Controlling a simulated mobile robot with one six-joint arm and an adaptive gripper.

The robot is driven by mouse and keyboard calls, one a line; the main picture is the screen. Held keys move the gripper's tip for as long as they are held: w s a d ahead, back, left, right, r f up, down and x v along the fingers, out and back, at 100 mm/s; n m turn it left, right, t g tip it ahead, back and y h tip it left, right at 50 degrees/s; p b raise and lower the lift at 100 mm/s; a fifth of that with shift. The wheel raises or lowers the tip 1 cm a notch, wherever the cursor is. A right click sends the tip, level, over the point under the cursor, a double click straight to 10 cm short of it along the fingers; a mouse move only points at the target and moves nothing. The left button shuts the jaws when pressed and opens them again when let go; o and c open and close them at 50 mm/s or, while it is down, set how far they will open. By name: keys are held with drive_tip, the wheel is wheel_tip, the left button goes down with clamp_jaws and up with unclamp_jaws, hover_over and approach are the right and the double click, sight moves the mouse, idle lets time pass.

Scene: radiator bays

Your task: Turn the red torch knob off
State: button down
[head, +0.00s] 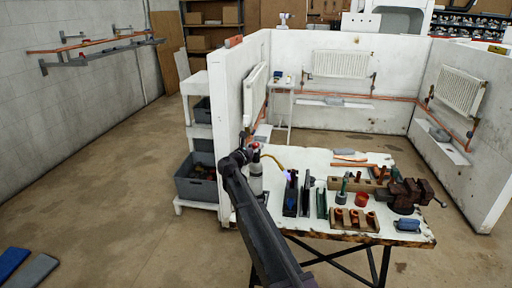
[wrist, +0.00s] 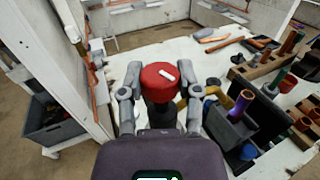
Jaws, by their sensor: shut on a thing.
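The red torch knob (wrist: 158,84) is a round red cap with a short white mark on its top, right of centre. My gripper (wrist: 160,92) is shut on it, with one finger at its left side and one at its right. In the head view my gripper (head: 252,153) is at the top of a pale upright cylinder (head: 256,184), with a little red showing there. A thin yellow tube (head: 275,160) runs right from its top to a bluish-purple glow (head: 287,174). The knob's underside is hidden.
A white worktable (head: 322,157) holds dark upright holders (head: 291,195), a wooden block with copper fittings (head: 352,222) and a dark red vise (head: 405,194). A white partition wall (head: 226,110) stands close left, with a grey bin (head: 197,180) beside it.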

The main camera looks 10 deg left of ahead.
drive_tip(key=m+h, duration=0.1)
drive_tip(key=m+g+h, duration=0.1)
drive_tip(key=h, duration=0.1)
drive_tip(key=shift+w+a+g, duration=0.15)
drive_tip(key=shift+g, duration=0.15)
drive_tip(key=shift+m+g+h, duration=1)
drive_tip(key=shift+m+h, duration=0.1)
drive_tip(key=shift+h, duration=0.1)
drive_tip(key=shift+c, duration=1.4)
unclamp_jaws()
drive_tip(key=shift+s, duration=0.25)
drive_tip(key=v, duration=1.1)
drive_tip(key=shift+s+a, duration=0.2)
drive_tip(key=shift+a, duration=0.05)
